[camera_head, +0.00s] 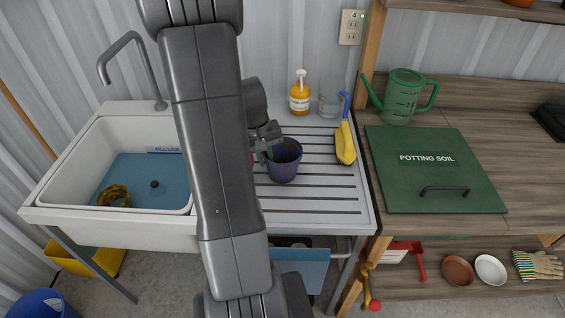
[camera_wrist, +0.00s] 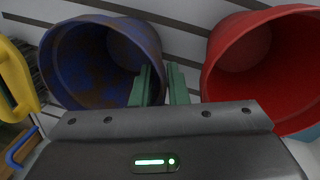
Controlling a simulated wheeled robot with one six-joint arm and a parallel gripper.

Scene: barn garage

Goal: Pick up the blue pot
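The blue pot (camera_head: 284,169), stained with brown inside, stands upright on the slatted drainboard in the head view. It fills the left of the wrist view (camera_wrist: 85,60), its mouth toward the camera. My gripper (camera_head: 262,154) is at the pot's left rim in the head view. In the wrist view its two green fingers (camera_wrist: 160,80) are a narrow gap apart, one over the pot's mouth and one outside its rim, with the wall seemingly between them. Whether they press on the wall I cannot tell.
A red pot (camera_wrist: 245,60) stands close beside the fingers, mostly hidden behind my arm in the head view. A yellow brush (camera_head: 345,145), an orange soap bottle (camera_head: 299,99) and a clear beaker (camera_head: 330,105) are nearby. The sink (camera_head: 60,165) lies left. The front drainboard is clear.

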